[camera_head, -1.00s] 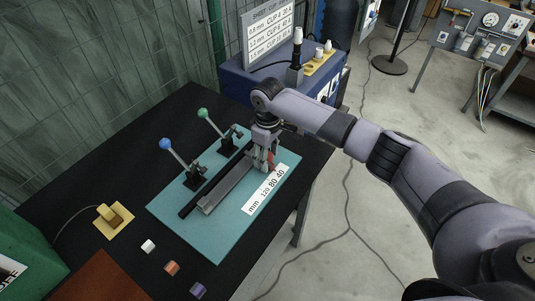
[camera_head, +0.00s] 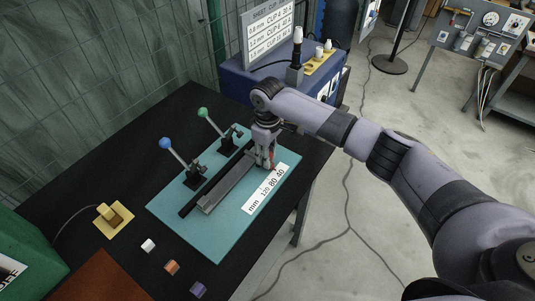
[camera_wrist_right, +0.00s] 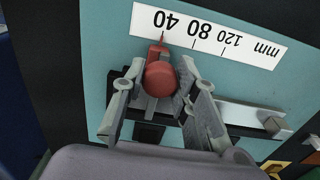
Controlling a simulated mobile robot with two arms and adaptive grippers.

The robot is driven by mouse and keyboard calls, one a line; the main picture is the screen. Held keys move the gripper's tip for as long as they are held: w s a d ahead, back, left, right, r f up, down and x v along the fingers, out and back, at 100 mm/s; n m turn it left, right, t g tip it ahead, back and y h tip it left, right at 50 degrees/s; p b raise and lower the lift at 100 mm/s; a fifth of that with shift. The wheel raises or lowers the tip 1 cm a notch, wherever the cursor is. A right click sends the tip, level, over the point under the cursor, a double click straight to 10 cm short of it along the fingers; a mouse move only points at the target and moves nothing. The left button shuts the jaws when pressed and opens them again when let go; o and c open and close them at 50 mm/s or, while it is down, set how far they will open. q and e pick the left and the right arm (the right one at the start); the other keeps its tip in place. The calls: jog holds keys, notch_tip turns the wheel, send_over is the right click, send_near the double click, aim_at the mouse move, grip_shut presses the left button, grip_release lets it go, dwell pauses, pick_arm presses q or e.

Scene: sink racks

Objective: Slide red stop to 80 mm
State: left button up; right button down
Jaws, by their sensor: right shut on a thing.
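The red stop (camera_wrist_right: 160,78) has a round knob and a thin red pointer. It sits near the 40 end of the grey rail (camera_head: 228,187). The white scale (camera_head: 265,190) runs beside the rail, marked 40, 80, 120 mm; it also shows upside down in the right wrist view (camera_wrist_right: 208,35). The pointer lies close to the 40 mark. My right gripper (camera_head: 268,164) is shut on the red stop, with a finger on each side of the knob in the right wrist view (camera_wrist_right: 158,92). In the head view its fingers mostly hide the stop. My left gripper is out of view.
The teal board (camera_head: 222,242) also carries a blue-knobbed lever (camera_head: 166,144) and a green-knobbed lever (camera_head: 203,113) behind the rail. White, orange and purple blocks (camera_head: 171,267) lie in front on the black table (camera_head: 60,194). A blue cabinet (camera_head: 330,88) stands at the back.

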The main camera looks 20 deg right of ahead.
jog(key=shift+s+a+r+p, duration=0.15)
jog(key=shift+s+a+p, duration=0.15)
jog(key=shift+p, duration=0.2)
jog(key=shift+s+a+p, duration=0.45)
jog(key=shift+a+p, duration=0.15)
jog(key=shift+a, duration=0.05)
jog(key=shift+s+a+p, duration=0.45)
jog(key=shift+a+p, duration=0.1)
jog(key=shift+a, duration=0.05)
jog(key=shift+s+a, duration=0.1)
jog(key=shift+a, duration=0.05)
jog(key=c, duration=1.2)
grip_release()
jog(key=shift+c, duration=0.2)
